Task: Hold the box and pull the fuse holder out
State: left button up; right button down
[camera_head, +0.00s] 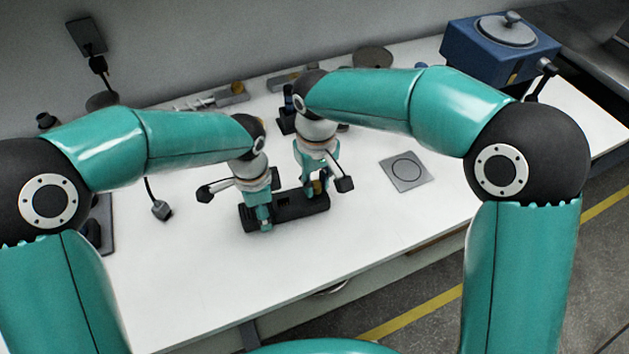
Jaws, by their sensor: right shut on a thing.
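A long black box (290,210) lies on the white table at the centre, slightly slanted. My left gripper (264,217) points down at the left end of the box, its fingers against or in front of the near side; how far they are closed is not clear. My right gripper (317,188) points down at the right end of the box. It is shut on a small yellowish-brown piece, seemingly the fuse holder (318,187), which is mostly hidden between the fingers. I cannot tell whether this piece is still seated in the box.
A grey square plate with a circle (406,171) lies to the right. A blue machine with a round lid (500,48) stands at the back right. Small parts (212,100) lie along the wall. The front of the table (210,290) is clear.

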aim_at(316, 184)
pick_arm(q)
jog(key=shift+s+f, duration=0.1)
jog(key=shift+f, duration=0.05)
pick_arm(e)
jog(key=shift+r, duration=0.15)
jog(key=shift+r, duration=1.95)
pick_arm(q)
jog(key=o, duration=1.5)
pick_arm(e)
jog(key=shift+w, duration=0.1)
